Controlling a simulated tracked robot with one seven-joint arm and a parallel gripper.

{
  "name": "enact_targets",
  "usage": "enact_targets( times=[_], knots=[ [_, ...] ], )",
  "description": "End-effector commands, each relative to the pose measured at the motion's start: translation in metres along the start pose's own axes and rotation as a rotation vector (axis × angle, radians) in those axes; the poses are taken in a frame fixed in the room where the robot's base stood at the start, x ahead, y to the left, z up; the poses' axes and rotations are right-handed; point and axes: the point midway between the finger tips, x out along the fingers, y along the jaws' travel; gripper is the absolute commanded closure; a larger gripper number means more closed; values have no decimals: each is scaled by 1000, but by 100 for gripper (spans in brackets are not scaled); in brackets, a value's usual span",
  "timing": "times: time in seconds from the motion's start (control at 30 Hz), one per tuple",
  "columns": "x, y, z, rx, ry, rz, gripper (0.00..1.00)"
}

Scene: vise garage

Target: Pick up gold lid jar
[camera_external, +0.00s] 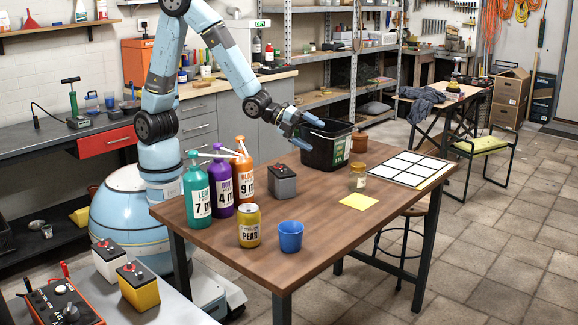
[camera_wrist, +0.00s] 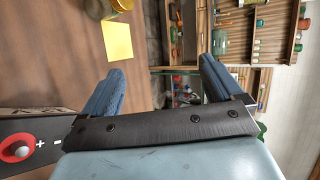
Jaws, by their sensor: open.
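The gold lid jar (camera_external: 358,180) is a small clear jar with pale contents and a gold lid. It stands upright on the wooden table (camera_external: 240,258), behind the yellow sticky note (camera_external: 358,202). My gripper (camera_external: 311,136) is open and empty, above the table to the upper left of the jar and apart from it. In the wrist view my two blue fingers (camera_wrist: 162,68) are spread, with the yellow note (camera_wrist: 118,42) beyond them. Cut-off objects sit at that view's top edge; I cannot tell whether one is the jar.
A black bin (camera_external: 325,150) is close behind my gripper, with a brown pot (camera_external: 359,143) beside it. A grey battery (camera_external: 282,184), several bottles, a yellow can (camera_external: 249,226) and a blue cup (camera_external: 290,236) stand leftward. A white grid board (camera_external: 411,169) lies right of the jar.

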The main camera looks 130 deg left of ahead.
Motion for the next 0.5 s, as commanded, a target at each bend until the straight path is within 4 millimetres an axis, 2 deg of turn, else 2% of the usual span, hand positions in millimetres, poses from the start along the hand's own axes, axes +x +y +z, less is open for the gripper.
enact_targets(
  times=[0.03,0.2,0.5],
  knots=[
    [11,8,7,60,-12,-15,7],
    [40,28,27,287,-50,-90,7],
    [75,69,60,708,-120,-210,7]
  ],
)
